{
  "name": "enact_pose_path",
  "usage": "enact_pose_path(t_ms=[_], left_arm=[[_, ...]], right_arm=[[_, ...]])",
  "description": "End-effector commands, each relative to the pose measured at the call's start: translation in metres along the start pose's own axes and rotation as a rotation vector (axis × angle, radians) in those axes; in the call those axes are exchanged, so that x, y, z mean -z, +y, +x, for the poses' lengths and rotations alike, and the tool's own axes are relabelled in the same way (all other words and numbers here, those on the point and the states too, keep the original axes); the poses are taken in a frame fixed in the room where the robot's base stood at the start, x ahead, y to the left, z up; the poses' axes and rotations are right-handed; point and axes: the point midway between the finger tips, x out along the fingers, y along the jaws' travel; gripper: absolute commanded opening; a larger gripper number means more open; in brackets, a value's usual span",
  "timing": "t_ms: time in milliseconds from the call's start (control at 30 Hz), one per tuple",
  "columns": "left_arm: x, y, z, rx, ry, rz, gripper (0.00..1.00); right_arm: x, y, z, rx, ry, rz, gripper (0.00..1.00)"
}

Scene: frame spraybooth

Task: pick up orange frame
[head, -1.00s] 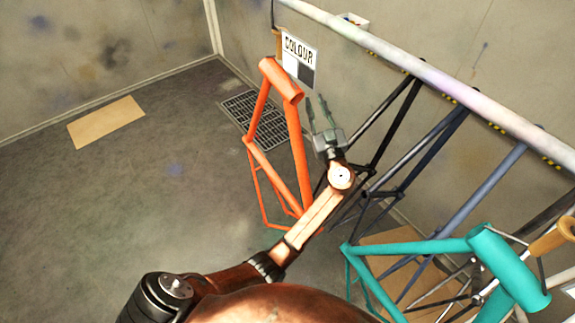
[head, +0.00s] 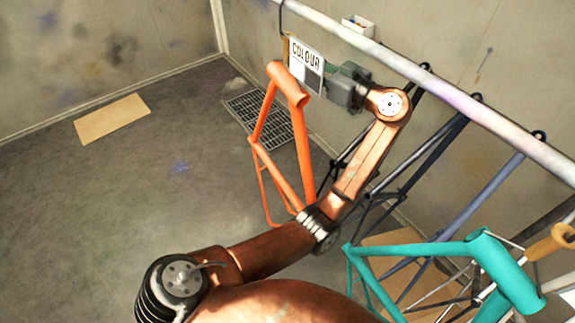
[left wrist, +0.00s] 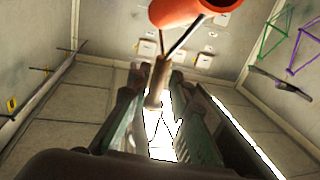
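The orange frame (head: 298,140) hangs at the left end of the rail in the head view, its head tube at the top. A hook with a tan handle (head: 287,48) and a COLOUR card (head: 305,66) are by that tube. My left gripper (head: 327,70) is just right of the tube, its fingertips partly hidden behind the card. In the left wrist view, the orange tube (left wrist: 184,10) is at the top. There the left gripper's fingers (left wrist: 155,95) are apart, with the tan handle (left wrist: 155,86) between them in the picture; contact cannot be told. My right gripper is not in view.
The pale rail (head: 420,75) runs diagonally along the wall. Dark and blue-grey frames hang right of the orange one, then a teal frame (head: 505,270). A small white box (head: 357,26) is behind the rail. The floor left of the orange frame is mostly clear.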

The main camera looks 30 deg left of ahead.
Motion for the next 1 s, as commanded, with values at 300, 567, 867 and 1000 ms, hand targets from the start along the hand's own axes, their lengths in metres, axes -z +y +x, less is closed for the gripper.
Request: enact_pose_path(t_ms=[300,567,867,1000], left_arm=[[0.006,-0.001,0.042,0.000,0.001,-0.002,0.19],[0.004,-0.001,0.047,-0.002,0.001,-0.002,0.19],[0.004,-0.001,0.047,-0.002,0.001,-0.001,0.00],[0.004,-0.001,0.047,-0.002,0.000,-0.001,0.00]], right_arm=[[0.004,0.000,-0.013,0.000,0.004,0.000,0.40],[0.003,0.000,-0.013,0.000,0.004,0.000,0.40],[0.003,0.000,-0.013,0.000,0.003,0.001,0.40],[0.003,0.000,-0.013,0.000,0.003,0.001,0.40]])
